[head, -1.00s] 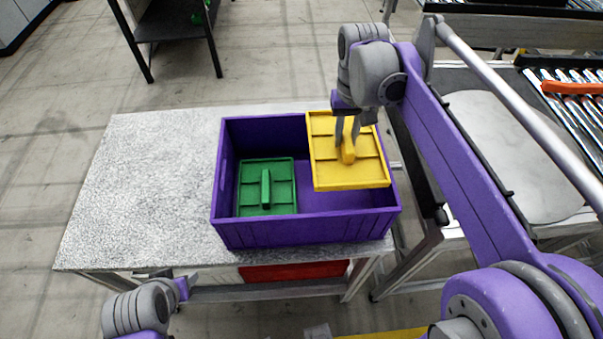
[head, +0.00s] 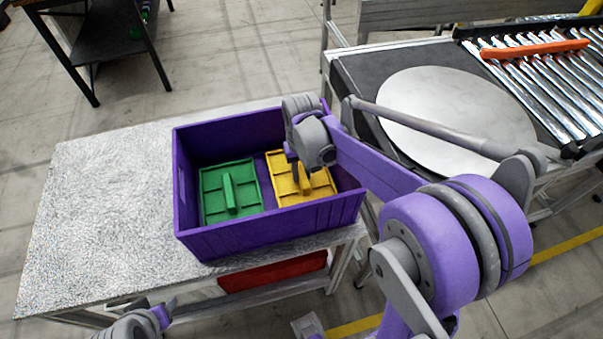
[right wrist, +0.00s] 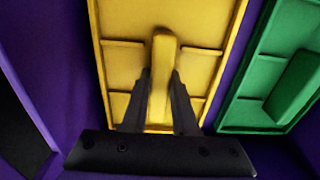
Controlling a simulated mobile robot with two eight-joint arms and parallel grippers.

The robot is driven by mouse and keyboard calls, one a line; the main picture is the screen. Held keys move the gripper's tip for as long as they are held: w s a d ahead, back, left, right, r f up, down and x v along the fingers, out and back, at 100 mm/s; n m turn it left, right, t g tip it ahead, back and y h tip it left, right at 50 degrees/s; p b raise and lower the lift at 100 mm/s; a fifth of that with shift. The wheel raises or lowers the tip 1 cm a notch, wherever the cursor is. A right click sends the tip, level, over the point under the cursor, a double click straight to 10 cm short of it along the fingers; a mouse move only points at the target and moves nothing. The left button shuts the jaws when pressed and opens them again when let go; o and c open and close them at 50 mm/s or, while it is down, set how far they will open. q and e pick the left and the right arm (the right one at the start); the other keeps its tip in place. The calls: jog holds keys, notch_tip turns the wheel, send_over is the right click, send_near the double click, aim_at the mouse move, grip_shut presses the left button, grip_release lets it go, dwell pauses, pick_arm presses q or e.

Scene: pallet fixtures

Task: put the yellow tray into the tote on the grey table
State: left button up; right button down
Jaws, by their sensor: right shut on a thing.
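The yellow tray (head: 318,184) is inside the purple tote (head: 255,229), in its right half, beside the green tray (head: 245,178). The tote stands on the grey table (head: 90,200). My right gripper (head: 300,188) reaches down into the tote and is shut on the yellow tray's raised handle. In the right wrist view the two fingers pinch the yellow handle (right wrist: 162,75), with the green tray (right wrist: 285,85) to the right. Whether the yellow tray touches the tote floor is hard to tell. My left arm shows at the bottom left; its fingertips are not clearly seen.
A red bin (head: 275,272) sits under the table. A roller conveyor (head: 540,85) with an orange bar (head: 535,48) and a round grey plate (head: 455,105) are at the right. A black shelf (head: 100,45) stands at the back left. The table's left part is clear.

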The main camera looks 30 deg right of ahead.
aim_at(301, 172)
jog(key=shift+f, duration=0.2)
jog(key=shift+f, duration=0.2)
jog(key=c, duration=0.7)
grip_release()
jog(key=shift+r, duration=0.1)
jog(key=shift+r, duration=0.3)
notch_tip(301, 172, up, 12)
jog(key=shift+f+p, duration=0.2)
jog(key=shift+p, duration=0.35)
